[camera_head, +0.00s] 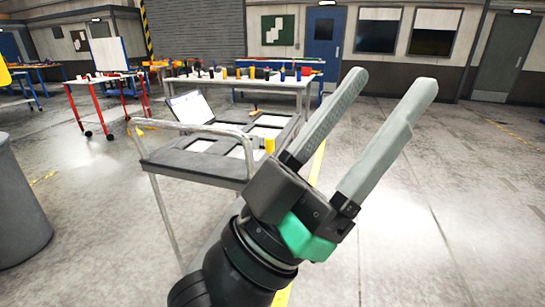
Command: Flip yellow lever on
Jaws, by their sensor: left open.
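My left gripper (391,82) fills the middle of the head view, its two long grey fingers pointing up and to the right. The fingers are apart with nothing between them. A grey cart (190,165) stands behind and to the left of the gripper. A small upright yellow piece (269,145) shows at the cart's right side, close beside the gripper in the picture. I cannot tell whether it is the yellow lever or what position it is in. My right gripper is not in view.
A grey bin (20,205) stands at the left edge. A red-legged trolley (108,105) stands farther back at left. A long table (240,82) with several small coloured items is behind the cart. The concrete floor (470,200) at right is clear.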

